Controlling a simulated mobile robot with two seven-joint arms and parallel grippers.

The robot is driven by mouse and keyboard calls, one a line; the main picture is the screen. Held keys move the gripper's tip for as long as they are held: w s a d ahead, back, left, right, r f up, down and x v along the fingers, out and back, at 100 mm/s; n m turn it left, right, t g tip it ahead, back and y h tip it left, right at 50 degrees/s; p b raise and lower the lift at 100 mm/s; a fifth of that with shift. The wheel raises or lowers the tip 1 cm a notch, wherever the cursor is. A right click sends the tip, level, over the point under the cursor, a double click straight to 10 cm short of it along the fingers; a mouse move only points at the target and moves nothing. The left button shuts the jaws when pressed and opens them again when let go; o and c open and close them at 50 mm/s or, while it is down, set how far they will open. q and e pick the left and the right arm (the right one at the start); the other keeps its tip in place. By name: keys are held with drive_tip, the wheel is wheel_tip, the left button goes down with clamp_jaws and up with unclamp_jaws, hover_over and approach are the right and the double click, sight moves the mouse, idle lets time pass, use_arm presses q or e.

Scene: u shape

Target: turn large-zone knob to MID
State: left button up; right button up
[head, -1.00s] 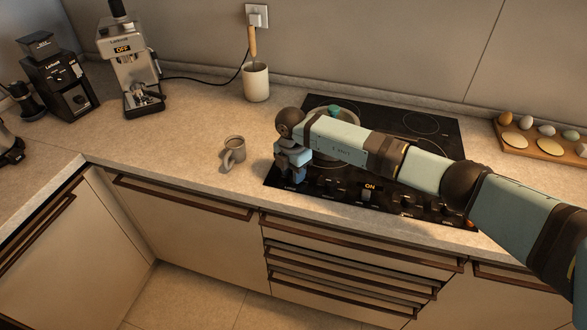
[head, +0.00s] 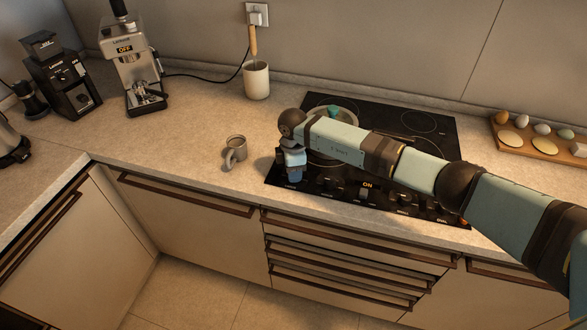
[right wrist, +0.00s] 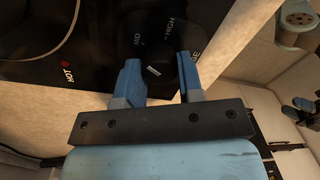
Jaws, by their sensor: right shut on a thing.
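The large-zone knob (right wrist: 155,76) is a dark knob with a short white mark on the black cooktop panel. In the right wrist view, MID and HIGH labels and part of a label ending in GE surround it; which label the mark points to is hard to tell. My right gripper (right wrist: 157,80) has its blue fingers on both sides of the knob and is shut on it. In the head view my right gripper (head: 295,174) is at the left front corner of the cooktop (head: 384,117), hiding the knob.
A pan, partly hidden by my right arm, sits on the cooktop. Other knobs and a lit ON display (head: 367,185) line the front panel. A wooden egg tray (head: 535,145) is at the right.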

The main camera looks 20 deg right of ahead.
idle(0.4)
drive_tip(key=o, duration=0.9)
drive_tip(key=r, duration=0.4)
drive_tip(key=r+b, duration=0.1)
drive_tip(key=r, duration=0.9)
drive_tip(key=shift+w+d+b, duration=0.1)
drive_tip(key=shift+w+b, duration=0.25)
drive_tip(key=shift+f, duration=0.1)
